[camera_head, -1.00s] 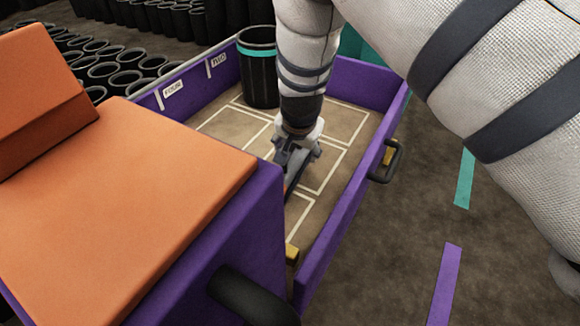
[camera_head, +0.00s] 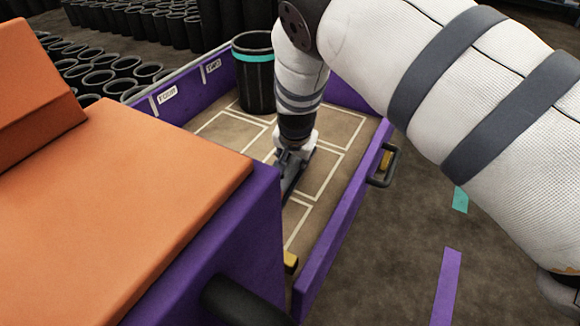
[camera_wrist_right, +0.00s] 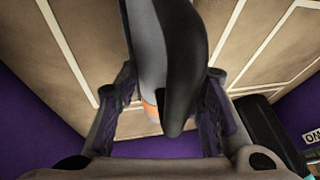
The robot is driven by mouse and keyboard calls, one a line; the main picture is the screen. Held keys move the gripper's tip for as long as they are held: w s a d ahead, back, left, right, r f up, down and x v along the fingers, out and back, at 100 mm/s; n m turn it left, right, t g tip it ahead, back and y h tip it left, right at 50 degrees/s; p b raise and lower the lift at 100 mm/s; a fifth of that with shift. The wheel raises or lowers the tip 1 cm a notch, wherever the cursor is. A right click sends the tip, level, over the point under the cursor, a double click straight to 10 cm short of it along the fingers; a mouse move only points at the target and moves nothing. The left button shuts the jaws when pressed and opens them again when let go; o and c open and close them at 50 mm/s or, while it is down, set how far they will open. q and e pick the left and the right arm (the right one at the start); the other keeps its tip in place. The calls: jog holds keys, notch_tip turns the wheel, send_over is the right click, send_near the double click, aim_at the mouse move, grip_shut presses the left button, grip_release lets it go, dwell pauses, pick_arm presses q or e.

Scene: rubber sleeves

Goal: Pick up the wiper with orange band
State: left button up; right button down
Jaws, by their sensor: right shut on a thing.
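The wiper (camera_wrist_right: 150,55) has a grey and black body with an orange band (camera_wrist_right: 151,111) near its end, in the right wrist view. My right gripper (camera_wrist_right: 163,100) is shut on the wiper, with one finger on each side of it. In the head view my right gripper (camera_head: 293,160) points down inside the purple-walled tray, and only a dark strip of the wiper (camera_head: 287,187) shows below it. I cannot tell whether the wiper touches the tray floor. My left gripper is not in view.
A black sleeve with a teal band (camera_head: 255,85) stands at the tray's back corner. The purple tray wall (camera_head: 345,215) with a black handle (camera_head: 383,165) is on the right. An orange-topped purple block (camera_head: 120,190) is at the left. Several black sleeves (camera_head: 100,78) stand behind.

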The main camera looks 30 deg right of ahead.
jog(key=shift+r, duration=0.1)
notch_tip(320, 180, up, 18)
jog(key=p, duration=0.3)
jog(key=s+d+p, duration=0.1)
jog(key=s+d, duration=0.2)
jog(key=s, duration=0.2)
jog(key=s+d+p, duration=0.2)
jog(key=s+d, duration=0.1)
jog(key=s, duration=0.2)
jog(key=s+d+p, duration=0.1)
jog(key=s+d, duration=0.1)
jog(key=s, duration=0.3)
jog(key=shift+d, duration=0.4)
jog(key=shift+s+d, duration=0.15)
jog(key=shift+s, duration=0.15)
jog(key=c, duration=1.9)
grip_release()
jog(key=c, duration=0.3)
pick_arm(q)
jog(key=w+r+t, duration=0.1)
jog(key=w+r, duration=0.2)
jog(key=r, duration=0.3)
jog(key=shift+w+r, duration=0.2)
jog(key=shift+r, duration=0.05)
pick_arm(e)
jog(key=shift+c, duration=0.2)
